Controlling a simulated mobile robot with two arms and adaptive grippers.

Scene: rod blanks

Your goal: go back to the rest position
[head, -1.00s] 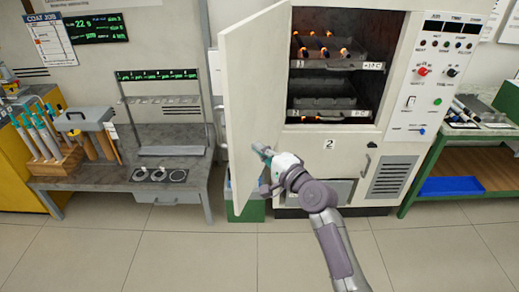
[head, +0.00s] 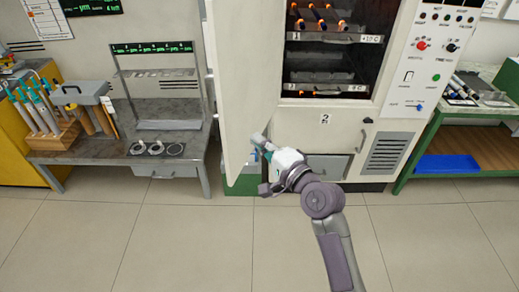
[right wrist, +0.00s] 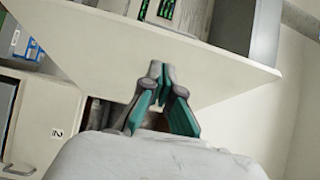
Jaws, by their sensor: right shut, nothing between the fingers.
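My right gripper (head: 258,146) is in front of the lower part of the cabinet, close to the bottom of the open cabinet door (head: 233,90). It is shut and empty; its teal-padded fingers meet at the tips in the right wrist view (right wrist: 161,70). In that view the pale door panel lies beyond the fingertips, and I cannot tell whether they touch it. My left gripper is not in view.
The cabinet (head: 390,60) stands open with rods glowing orange on its racks. A grey workbench (head: 100,150) with tools stands at left. A green-framed table (head: 480,125) with a blue tray (head: 448,165) stands at right. The tiled floor (head: 170,240) in front is clear.

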